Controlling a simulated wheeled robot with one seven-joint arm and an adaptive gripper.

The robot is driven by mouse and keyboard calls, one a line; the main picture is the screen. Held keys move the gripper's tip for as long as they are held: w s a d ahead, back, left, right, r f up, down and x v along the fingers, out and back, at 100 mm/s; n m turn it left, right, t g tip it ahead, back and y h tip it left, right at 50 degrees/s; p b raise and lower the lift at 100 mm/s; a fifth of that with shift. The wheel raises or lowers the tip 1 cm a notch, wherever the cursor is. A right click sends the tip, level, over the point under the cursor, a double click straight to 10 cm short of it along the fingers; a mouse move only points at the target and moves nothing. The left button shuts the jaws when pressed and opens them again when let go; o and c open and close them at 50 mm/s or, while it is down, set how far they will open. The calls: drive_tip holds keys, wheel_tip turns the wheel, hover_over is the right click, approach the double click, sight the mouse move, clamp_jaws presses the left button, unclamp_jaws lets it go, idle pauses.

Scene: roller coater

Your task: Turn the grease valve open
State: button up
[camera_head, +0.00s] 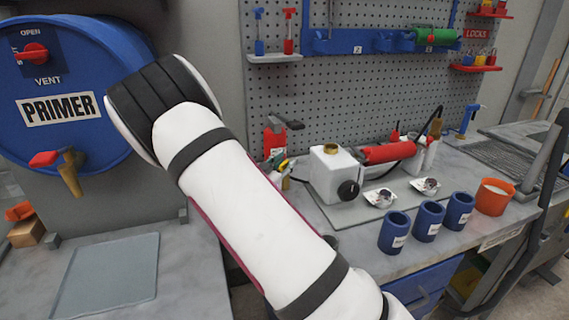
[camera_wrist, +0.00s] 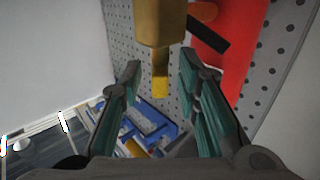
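In the wrist view, my gripper (camera_wrist: 160,72) is open, with one finger on each side of a narrow brass tip. The tip extends from a thicker brass fitting (camera_wrist: 158,22) at the top of the picture. Gaps show between the tip and both fingers. A red body (camera_wrist: 242,25) with a dark bar-like lever (camera_wrist: 208,35) stands to the right of the fitting. I cannot tell for certain which part is the grease valve. In the head view my gripper is not visible; my white arm crosses the middle. A red fixture (camera_head: 275,143) with a dark handle (camera_head: 290,124) stands right of my arm.
The blue primer drum (camera_head: 95,60), with a red-handled brass tap (camera_head: 69,175), is left of my arm. A white container (camera_head: 332,172) and blue cups (camera_head: 427,221) stand on the right bench. A grey tray (camera_head: 110,272) lies on the left surface. A pegboard (camera_head: 340,85) backs the bench.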

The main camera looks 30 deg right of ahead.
drive_tip(key=shift+c, duration=0.2)
clamp_jaws()
drive_tip(key=shift+n+t+y+p, duration=0.3)
drive_tip(key=shift+t, duration=0.1)
drive_tip(key=shift+s+n+t+y+p, duration=0.2)
drive_tip(key=shift+n+t+y+p, duration=0.5)
drive_tip(key=shift+n+t+p, duration=0.25)
drive_tip(key=n+t+y+p, duration=0.2)
drive_tip(key=t+y, duration=0.1)
drive_tip(key=shift+d, duration=0.15)
drive_tip(key=n+t+y+p, duration=0.2)
drive_tip(key=n+y, duration=0.1)
drive_tip(key=y, duration=0.1)
drive_tip(key=shift+p, duration=0.4)
drive_tip(key=shift+w+n+t+y+p, duration=0.15)
drive_tip(key=shift+n+t+y+p, duration=0.45)
drive_tip(key=shift+n+y, duration=0.65)
drive_tip(key=shift+y, duration=0.35)
